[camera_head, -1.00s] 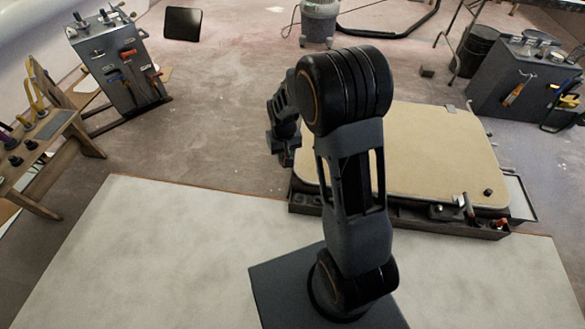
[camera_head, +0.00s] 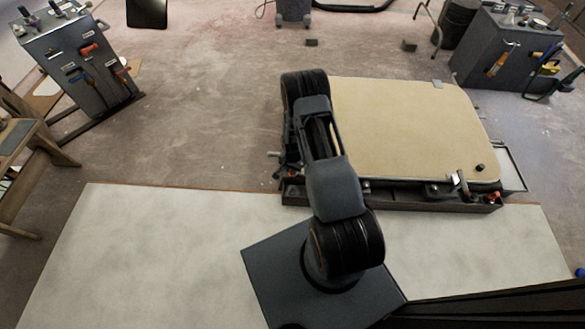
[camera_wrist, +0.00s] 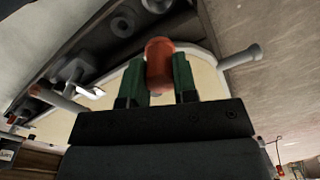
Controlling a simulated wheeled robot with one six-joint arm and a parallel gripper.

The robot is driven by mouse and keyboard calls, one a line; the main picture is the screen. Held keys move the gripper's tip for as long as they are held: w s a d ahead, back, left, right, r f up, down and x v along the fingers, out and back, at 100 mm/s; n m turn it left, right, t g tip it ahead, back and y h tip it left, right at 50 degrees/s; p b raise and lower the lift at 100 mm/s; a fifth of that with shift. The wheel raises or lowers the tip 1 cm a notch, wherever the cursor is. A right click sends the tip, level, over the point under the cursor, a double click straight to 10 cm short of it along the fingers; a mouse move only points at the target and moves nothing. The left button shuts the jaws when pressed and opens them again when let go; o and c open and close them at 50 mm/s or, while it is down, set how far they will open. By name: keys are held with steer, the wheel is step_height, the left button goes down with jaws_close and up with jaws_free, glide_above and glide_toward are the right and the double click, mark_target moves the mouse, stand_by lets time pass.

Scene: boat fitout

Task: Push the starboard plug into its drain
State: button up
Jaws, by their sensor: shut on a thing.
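In the wrist view my gripper (camera_wrist: 160,80) has green fingers shut on a red-orange rounded plug (camera_wrist: 160,60). The plug sticks out past the fingertips. Beyond it is a dark trough along the edge of the cream panel (camera_head: 410,125), with a ring-shaped fitting (camera_wrist: 122,25) up and left of the plug. I cannot tell whether that ring is the starboard drain, or whether the plug touches anything. In the head view my arm reaches to the panel's left end and hides the gripper and plug.
A dark rail with fittings (camera_head: 440,198) runs along the panel's front edge. A pale pipe end (camera_wrist: 242,56) juts out right of the plug. Tool stands are at the left (camera_head: 85,75) and right (camera_head: 505,55).

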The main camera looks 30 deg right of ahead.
step_height(320, 180, down, 10)
steer(key=b, duration=0.7)
steer(key=shift+f, duration=0.15)
steer(key=shift+s+d+f+b, duration=0.1)
steer(key=shift+f+b, duration=0.1)
steer(key=shift+b, duration=0.15)
steer(key=shift+f+b, duration=2.05)
steer(key=shift+f, duration=0.25)
steer(key=o, duration=1)
steer(key=shift+r, duration=0.15)
step_height(320, 180, up, 14)
steer(key=p, duration=0.6)
